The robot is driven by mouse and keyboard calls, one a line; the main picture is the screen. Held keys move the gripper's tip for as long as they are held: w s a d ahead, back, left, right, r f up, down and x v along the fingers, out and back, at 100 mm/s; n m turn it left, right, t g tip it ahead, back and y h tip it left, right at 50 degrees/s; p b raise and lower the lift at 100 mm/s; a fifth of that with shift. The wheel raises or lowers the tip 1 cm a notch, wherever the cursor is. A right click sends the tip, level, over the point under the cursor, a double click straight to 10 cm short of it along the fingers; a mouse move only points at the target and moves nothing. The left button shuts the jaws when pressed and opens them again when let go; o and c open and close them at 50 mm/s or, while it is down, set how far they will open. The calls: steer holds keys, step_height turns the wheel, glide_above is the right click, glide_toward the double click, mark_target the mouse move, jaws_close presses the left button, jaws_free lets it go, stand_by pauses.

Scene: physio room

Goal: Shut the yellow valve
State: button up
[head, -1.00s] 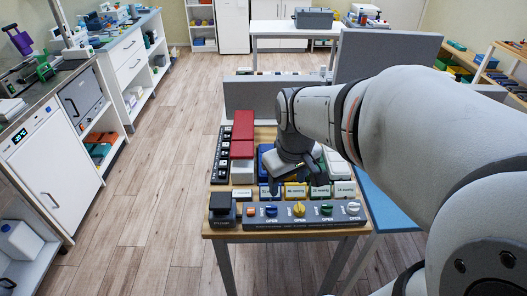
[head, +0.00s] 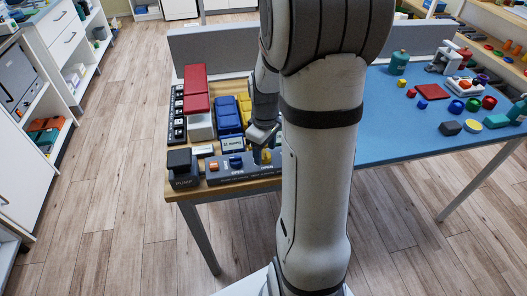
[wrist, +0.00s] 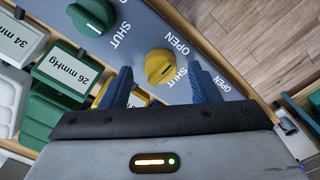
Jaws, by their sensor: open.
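The yellow valve (wrist: 160,67) is a round knob on a grey panel (wrist: 226,70), with OPEN and SHUT lettered on opposite sides of it. In the wrist view it lies between the tips of my gripper (wrist: 161,78). The blue fingers are apart, one on each side of the knob; I cannot tell whether they touch it. A small dark mark shows on the knob; I cannot tell for certain where it points. In the head view the yellow valve (head: 266,156) is partly hidden behind my arm, with my gripper (head: 262,142) just above it.
A green knob (wrist: 92,16) sits beside it on the panel. A blue knob (head: 235,162) and a black block (head: 181,168) are farther left. Pressure-labelled blocks (wrist: 66,75) stand behind. The blue tabletop (head: 400,135) holds small objects. The floor at left is clear.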

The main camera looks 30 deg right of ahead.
steer(key=shift+f, duration=0.55)
steer(key=c, duration=1)
